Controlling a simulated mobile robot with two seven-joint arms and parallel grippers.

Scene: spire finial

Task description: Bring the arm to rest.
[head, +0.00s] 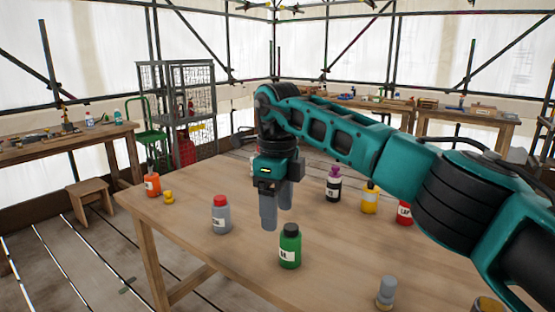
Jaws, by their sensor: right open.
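My right arm comes in from the right and reaches over the wooden table (180,238). Its gripper (277,218) points down above the table, with its two fingers apart and nothing visible between them. A green bottle with a dark cap (290,248) stands just in front and to the right of the fingers in the picture. A grey bottle with a red cap (221,215) stands to the left of the fingers. My left gripper is not in view.
An orange bottle (152,184) and a small yellow item (168,197) stand at the left corner. A grey-capped bottle (386,291) is near the front. The table's left front is clear.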

